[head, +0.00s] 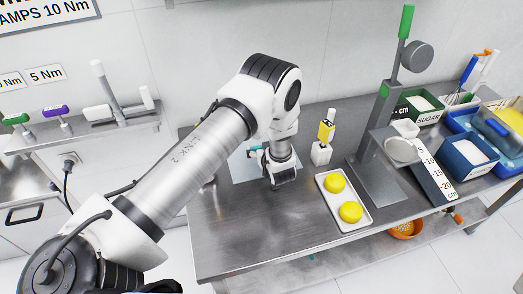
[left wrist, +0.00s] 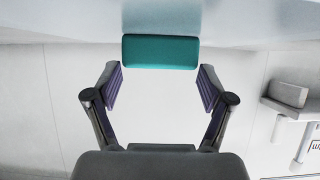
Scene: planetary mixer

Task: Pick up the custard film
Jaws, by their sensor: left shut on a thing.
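The custard film appears as a pale bluish sheet (head: 241,168) at the back left of the steel table, partly hidden by my left arm. A teal block (left wrist: 160,52), which looks like its grip tab, is at my left fingertips in the left wrist view. The pale sheet (left wrist: 160,18) spreads beyond the block there. My left gripper (head: 262,156) is shut on the teal block, with a purple-padded finger on each side; it also shows in the left wrist view (left wrist: 160,75). My right gripper is not in view.
A white tray (head: 330,205) with two yellow rounds lies right of my left gripper. A yellow-and-white bottle (head: 325,135) stands behind it. A grey stand with a green-topped post (head: 387,100) and several tubs are farther right. The table's front left (head: 235,240) is clear.

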